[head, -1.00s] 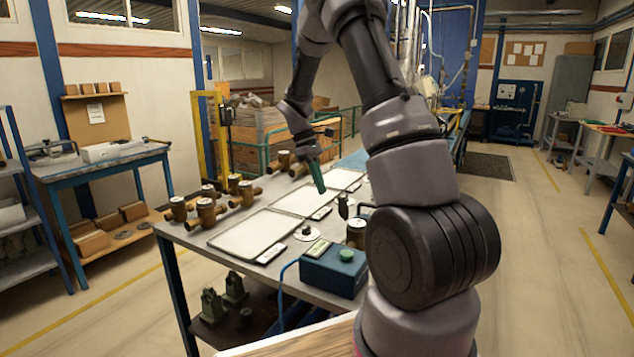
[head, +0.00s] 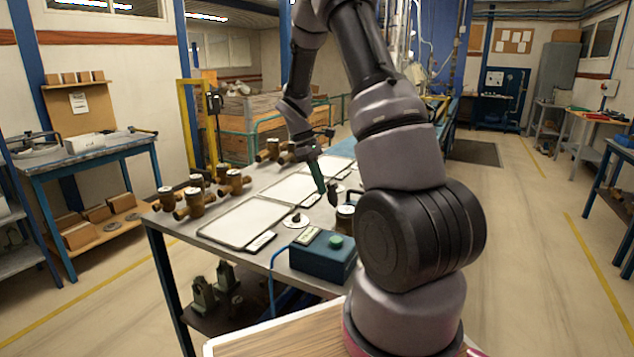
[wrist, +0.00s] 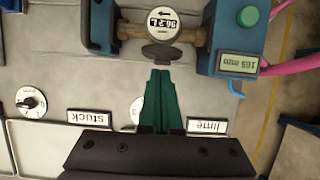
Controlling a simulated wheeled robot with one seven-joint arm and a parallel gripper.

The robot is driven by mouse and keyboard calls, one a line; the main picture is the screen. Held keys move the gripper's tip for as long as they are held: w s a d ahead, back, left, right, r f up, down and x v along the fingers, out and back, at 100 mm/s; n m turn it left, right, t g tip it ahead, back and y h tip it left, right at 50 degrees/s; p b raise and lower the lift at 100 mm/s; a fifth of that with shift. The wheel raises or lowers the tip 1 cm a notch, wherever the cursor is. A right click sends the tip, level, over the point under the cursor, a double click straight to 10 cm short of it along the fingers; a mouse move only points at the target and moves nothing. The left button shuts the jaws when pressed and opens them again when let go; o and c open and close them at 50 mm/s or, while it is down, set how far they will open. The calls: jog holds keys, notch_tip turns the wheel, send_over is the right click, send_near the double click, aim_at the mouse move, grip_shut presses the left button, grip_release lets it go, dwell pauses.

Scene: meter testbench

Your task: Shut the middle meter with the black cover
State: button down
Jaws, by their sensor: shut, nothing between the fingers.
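A brass meter (head: 346,217) sits at the bench's near edge, behind the blue box. In the wrist view its round dial (wrist: 151,24) reads about 96.2 L and is uncovered. A dark cover (head: 333,190) stands up beside the meter. In the wrist view the cover (wrist: 162,54) is a dark oval at the dial's edge. My gripper (head: 321,191) has green fingers, shut and empty, pointing down just left of the cover. In the wrist view the fingertips (wrist: 161,72) are right by the cover; I cannot tell whether they touch. Several other brass meters (head: 196,203) stand at the bench's far left.
A blue box (head: 323,257) with a green button stands in front of the meter. White trays (head: 243,222) line the bench, with labels such as "stuck" (wrist: 89,117) and "lime" (wrist: 207,126). A white disc with a dark knob (head: 296,220) lies near the box.

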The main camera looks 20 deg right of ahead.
aim_at(330, 186)
jog(key=shift+s+d+r, duration=0.15)
jog(key=shift+s+d, duration=0.3)
jog(key=shift+s, duration=0.15)
jog(key=shift+s+d+r, duration=0.15)
jog(key=shift+s+d, duration=0.3)
jog(key=shift+s, duration=0.15)
jog(key=shift+s+d+f, duration=0.1)
jog(key=shift+s+d, duration=0.45)
jog(key=shift+s, duration=0.1)
notch_tip(330, 186, up, 7)
dwell(0.4)
jog(key=shift+s, duration=0.1)
dwell(0.4)
